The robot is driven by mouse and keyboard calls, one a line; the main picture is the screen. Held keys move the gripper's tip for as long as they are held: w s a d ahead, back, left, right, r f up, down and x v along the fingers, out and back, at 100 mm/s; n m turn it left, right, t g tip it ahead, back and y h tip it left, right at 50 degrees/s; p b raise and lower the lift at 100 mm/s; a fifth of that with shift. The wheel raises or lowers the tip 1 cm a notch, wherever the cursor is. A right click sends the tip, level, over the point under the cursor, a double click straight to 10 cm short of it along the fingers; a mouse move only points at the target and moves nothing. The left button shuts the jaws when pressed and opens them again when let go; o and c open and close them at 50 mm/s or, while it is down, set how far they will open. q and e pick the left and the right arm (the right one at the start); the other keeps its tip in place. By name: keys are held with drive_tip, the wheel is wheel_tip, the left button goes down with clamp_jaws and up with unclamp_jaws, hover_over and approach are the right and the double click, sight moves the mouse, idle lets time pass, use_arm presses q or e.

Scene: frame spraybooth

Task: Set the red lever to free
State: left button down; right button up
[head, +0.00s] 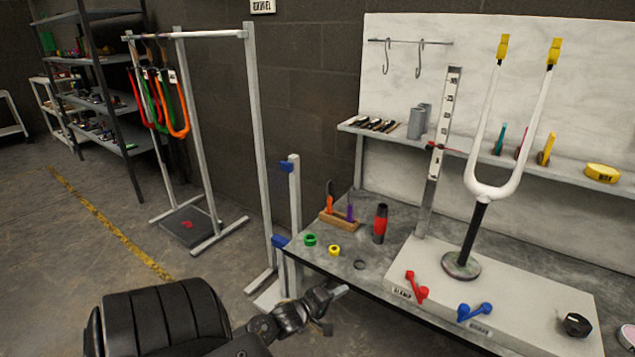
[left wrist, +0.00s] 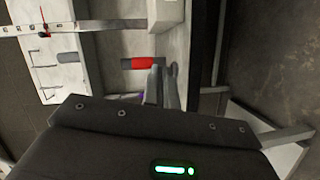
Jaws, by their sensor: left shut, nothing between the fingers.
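The red lever (head: 417,287) is on the front left of a pale grey block on the workbench. Its arm leans up and to the left, beside a small label that seems to read CLAMP. A white two-pronged fork (head: 492,190) with yellow tips stands upright on a black stem at the block. My left gripper (head: 338,293) is shut and empty, left of the red lever and apart from it, near the bench's front edge. Its fingers show in the left wrist view (left wrist: 161,86). The red lever is not visible there. My right gripper is out of view.
A blue lever (head: 474,312) sits right of the red one. A black-and-red cylinder (head: 380,223), a green ring (head: 310,239), a yellow ring (head: 334,250) and a wooden tool holder (head: 341,221) stand on the bench. An upright ruler (head: 447,110) rises behind the block. Open floor lies left.

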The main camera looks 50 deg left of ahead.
use_arm(q)
drive_tip(key=s+d+f+m+g+p, duration=0.3)
drive_tip(key=s+f+p, duration=0.2)
drive_tip(key=s+f, duration=0.1)
drive_tip(key=s+d+f+m+g+p, duration=0.3)
drive_tip(key=s+f+p, duration=0.2)
drive_tip(key=s+f, duration=0.2)
drive_tip(key=shift+d+f+m+g, duration=0.35)
drive_tip(key=shift+f+m+g, duration=0.05)
drive_tip(key=shift+f, duration=0.2)
